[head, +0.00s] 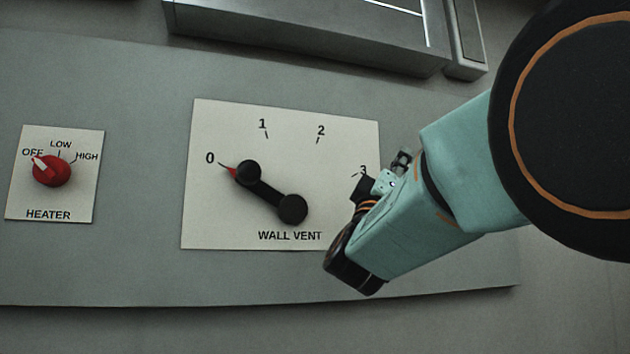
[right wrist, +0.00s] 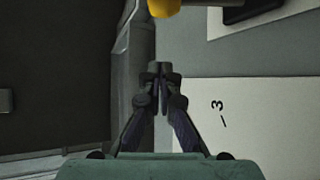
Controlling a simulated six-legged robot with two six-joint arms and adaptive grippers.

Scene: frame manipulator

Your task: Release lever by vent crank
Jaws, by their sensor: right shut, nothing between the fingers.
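The vent crank (head: 268,191) is a black lever with a round hub and a round knob, mounted on the white WALL VENT plate (head: 220,226). Its red pointer is at 0, and the knob end points down and right. My right gripper (head: 404,160) is beside the plate's right edge, near the 3 mark, apart from the crank. In the right wrist view my right gripper (right wrist: 160,72) is shut with its fingertips together and empty. The plate's 3 mark shows to the right of the fingers there. My left gripper is not in view.
A red heater knob (head: 51,171) on a small white plate at the left points to OFF. A grey box-like fixture (head: 310,35) juts out above the panel. A yellow part (right wrist: 178,7) shows at the top of the right wrist view. The panel's lower strip is clear.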

